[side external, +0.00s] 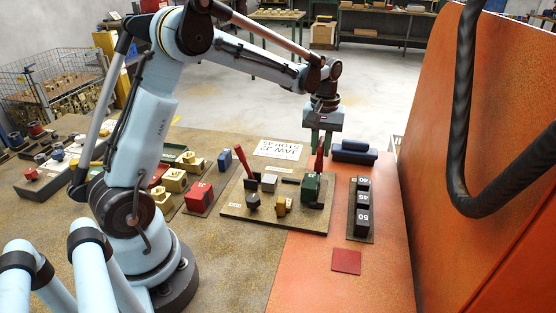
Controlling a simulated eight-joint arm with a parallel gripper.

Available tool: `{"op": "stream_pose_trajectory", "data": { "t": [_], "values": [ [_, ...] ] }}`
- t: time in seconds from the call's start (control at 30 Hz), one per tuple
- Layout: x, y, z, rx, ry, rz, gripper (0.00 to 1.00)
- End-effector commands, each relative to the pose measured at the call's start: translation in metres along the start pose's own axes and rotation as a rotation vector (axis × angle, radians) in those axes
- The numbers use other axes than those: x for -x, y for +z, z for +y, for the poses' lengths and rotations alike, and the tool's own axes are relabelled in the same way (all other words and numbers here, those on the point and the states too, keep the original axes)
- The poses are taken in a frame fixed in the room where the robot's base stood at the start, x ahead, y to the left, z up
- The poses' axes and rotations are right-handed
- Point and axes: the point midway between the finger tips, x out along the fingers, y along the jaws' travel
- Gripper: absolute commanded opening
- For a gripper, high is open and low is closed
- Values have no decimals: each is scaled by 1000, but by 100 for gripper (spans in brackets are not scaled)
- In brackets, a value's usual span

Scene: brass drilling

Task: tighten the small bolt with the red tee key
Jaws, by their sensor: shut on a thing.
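My gripper (322,150) points down over the right side of a tan board (262,221). It is shut on a red handle (319,163), which looks like the red tee key. The key stands slightly tilted just above or against a dark green block (311,188) on the board. I cannot tell whether its lower end touches the block. The small bolt cannot be made out; it may be hidden at the green block. A second red handle (241,160) leans up from a dark base at the board's left.
Small black, grey and yellow parts sit on the board. A strip of black blocks numbered 40, 45 and 50 (362,198) stands to the right. Dark blue rolls (353,152) lie behind. An orange panel (480,150) walls the right. A red square (346,262) lies in front on clear table.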

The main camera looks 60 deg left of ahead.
Motion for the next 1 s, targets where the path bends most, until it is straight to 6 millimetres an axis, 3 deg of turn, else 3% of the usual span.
{"op": "stream_pose_trajectory", "data": {
  "t": [1.0],
  "values": [
    [-9,0,0,0,0,0,0]
  ]
}}
